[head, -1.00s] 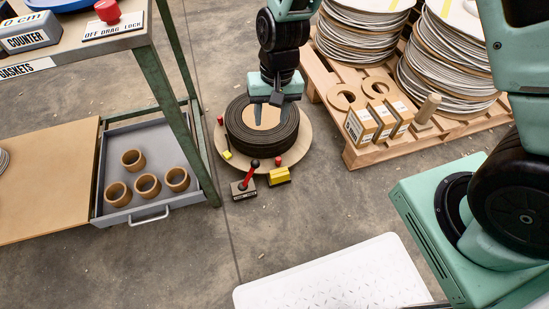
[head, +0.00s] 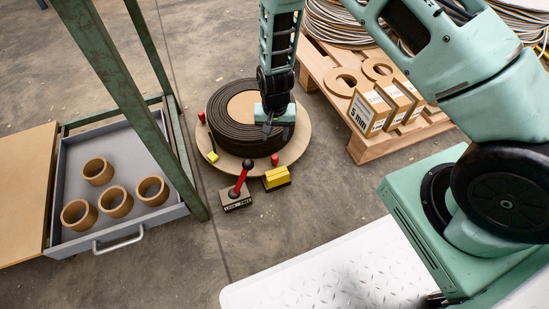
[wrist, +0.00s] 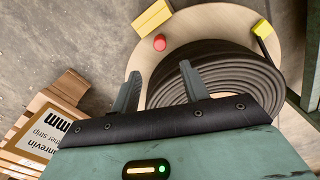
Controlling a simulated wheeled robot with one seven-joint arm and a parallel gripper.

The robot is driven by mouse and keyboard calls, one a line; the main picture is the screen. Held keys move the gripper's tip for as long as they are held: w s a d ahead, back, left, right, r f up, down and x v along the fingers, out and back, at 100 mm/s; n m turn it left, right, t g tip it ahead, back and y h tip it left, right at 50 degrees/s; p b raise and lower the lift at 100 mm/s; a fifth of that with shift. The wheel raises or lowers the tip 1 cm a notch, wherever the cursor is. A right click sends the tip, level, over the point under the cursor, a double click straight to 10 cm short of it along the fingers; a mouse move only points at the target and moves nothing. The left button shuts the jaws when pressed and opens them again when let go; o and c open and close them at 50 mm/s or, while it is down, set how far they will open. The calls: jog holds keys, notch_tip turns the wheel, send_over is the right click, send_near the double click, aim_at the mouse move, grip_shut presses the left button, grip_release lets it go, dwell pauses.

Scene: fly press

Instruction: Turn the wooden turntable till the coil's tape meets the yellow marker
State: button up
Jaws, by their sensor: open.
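The wooden turntable (head: 300,142) is a pale disc on the floor, bearing a dark coil (head: 224,122). A small yellow tape (head: 212,157) sits at the coil's front-left edge; it also shows in the wrist view (wrist: 263,28). The yellow marker (head: 277,177), a block, stands on the floor just outside the disc's front rim, apart from the tape and to its right. A red peg (head: 275,160) stands on the disc near the marker, another (head: 202,117) at its left. My gripper (head: 270,130) is open over the coil's front-right side; the wrist view shows its two fingers apart (wrist: 158,85).
A lever with a red handle (head: 240,179) stands in front of the turntable, left of the marker. A green frame with a grey drawer (head: 130,220) is close on the left. A pallet (head: 368,150) with boxes and coils is at right. Floor between is bare.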

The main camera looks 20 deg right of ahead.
aim_at(275, 156)
notch_tip(275, 156, down, 12)
jog(key=b, duration=0.5)
jog(key=shift+b, duration=0.3)
grip_shut()
